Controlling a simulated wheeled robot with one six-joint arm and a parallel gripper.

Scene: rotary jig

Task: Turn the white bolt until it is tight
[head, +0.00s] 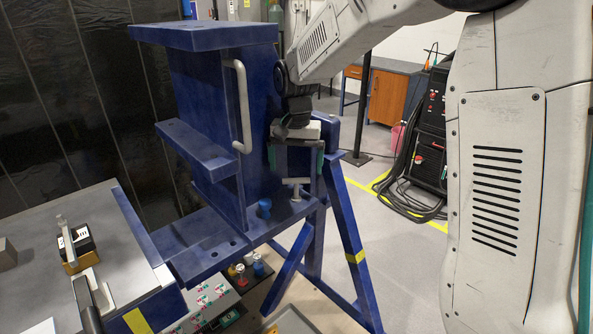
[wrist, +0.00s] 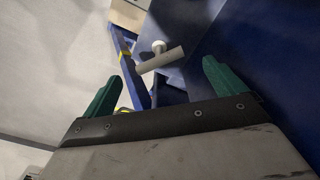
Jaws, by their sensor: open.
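The white bolt (head: 296,184) stands upright on the blue jig's lower ledge, with a T-shaped cross bar on top. In the wrist view the bolt's bar (wrist: 161,60) lies slightly tilted, between and beyond the fingertips. My gripper (head: 296,172) points down above the bolt, its green fingers spread and nothing between them. In the wrist view my gripper (wrist: 168,64) has one finger on each side of the picture, both apart from the bar. How deep the bolt sits cannot be told.
A blue bolt (head: 264,207) stands left of the white one on the ledge. The jig's upright plate with a grey handle (head: 241,108) rises close on the left. A grey table (head: 80,225) stands at left. Open floor (head: 395,240) lies to the right.

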